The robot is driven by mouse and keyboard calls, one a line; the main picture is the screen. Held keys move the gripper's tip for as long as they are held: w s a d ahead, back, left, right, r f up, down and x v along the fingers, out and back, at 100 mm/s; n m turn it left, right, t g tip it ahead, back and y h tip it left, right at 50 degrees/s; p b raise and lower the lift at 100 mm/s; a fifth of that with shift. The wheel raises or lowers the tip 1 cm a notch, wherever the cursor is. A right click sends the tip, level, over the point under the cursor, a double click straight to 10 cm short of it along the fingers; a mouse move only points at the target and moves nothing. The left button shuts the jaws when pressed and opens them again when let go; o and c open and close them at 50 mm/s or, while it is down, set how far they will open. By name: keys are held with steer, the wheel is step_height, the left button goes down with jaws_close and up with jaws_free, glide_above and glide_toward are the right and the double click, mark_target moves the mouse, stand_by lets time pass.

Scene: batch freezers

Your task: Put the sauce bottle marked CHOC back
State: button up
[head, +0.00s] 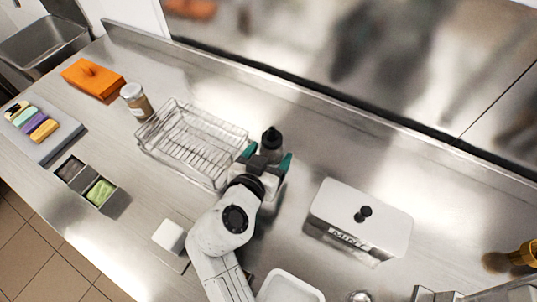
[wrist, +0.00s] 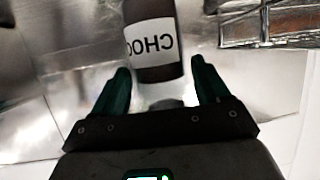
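The sauce bottle marked CHOC (wrist: 155,64) is dark brown with a white label; in the wrist view the label reads upside down. In the head view the bottle (head: 271,139) stands on the steel counter, just right of the wire basket (head: 192,142). My gripper (head: 268,159) is at the bottle. In the wrist view its two green fingers (wrist: 163,84) are spread, one on each side of the bottle, with a gap visible on both sides. The bottle's lower part is partly hidden by my gripper in the head view.
A lidded steel box (head: 375,210) stands right of my gripper. Small tubs (head: 100,193), a white block (head: 169,236) and a white tray (head: 288,289) are nearer the front. Counter behind the bottle is clear.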

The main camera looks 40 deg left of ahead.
steer(key=shift+o, duration=0.8)
steer(key=shift+r, duration=0.2)
steer(key=b+v, duration=0.1)
steer(key=v, duration=1.1)
steer(key=shift+f, duration=0.1)
steer(key=shift+d, duration=0.15)
